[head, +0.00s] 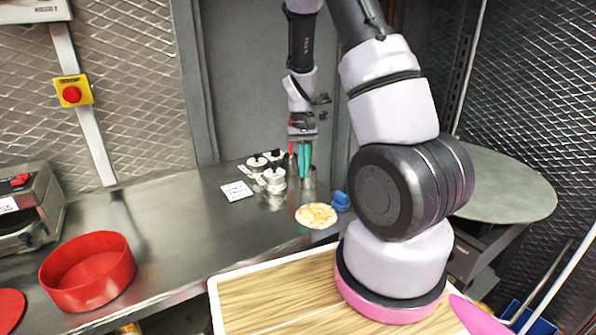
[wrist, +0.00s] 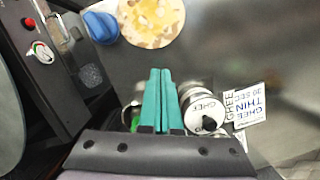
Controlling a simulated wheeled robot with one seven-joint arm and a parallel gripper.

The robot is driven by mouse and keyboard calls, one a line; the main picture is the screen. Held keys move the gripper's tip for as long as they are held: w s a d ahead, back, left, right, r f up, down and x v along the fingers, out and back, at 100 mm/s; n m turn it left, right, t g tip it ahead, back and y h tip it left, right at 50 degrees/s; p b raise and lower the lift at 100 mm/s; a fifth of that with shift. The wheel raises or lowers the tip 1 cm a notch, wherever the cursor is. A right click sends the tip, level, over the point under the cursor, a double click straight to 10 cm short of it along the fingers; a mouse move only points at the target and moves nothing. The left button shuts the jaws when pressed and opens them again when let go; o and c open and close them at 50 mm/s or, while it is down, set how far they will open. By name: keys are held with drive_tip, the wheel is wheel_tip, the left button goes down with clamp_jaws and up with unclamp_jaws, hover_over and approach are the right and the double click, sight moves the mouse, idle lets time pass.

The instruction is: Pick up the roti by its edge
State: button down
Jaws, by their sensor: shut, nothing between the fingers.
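The roti (head: 316,215) is a pale round flatbread with browned spots, lying flat on the steel counter in the head view. It also shows at the top of the wrist view (wrist: 152,20), partly cut off by the frame edge. My gripper (head: 304,174) has teal fingers and points down above the counter, behind the roti. In the wrist view my gripper (wrist: 163,72) has its two fingers side by side, closed with nothing between them. The fingers are apart from the roti.
Silver ghee pots (head: 273,180) stand beside my fingers, with a printed card (head: 237,190) left of them. A blue object (head: 340,201) sits right beside the roti. A red round container (head: 88,271) stands at left. The counter between it and the roti is clear.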

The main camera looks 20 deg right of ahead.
sight(306, 208)
drive_tip(key=x, duration=0.7)
drive_tip(key=shift+f, duration=0.15)
drive_tip(key=shift+s+a, duration=0.2)
drive_tip(key=shift+s, duration=0.6)
drive_tip(key=shift+s+a, duration=0.2)
drive_tip(key=shift+s, duration=0.55)
drive_tip(key=shift+w, duration=0.1)
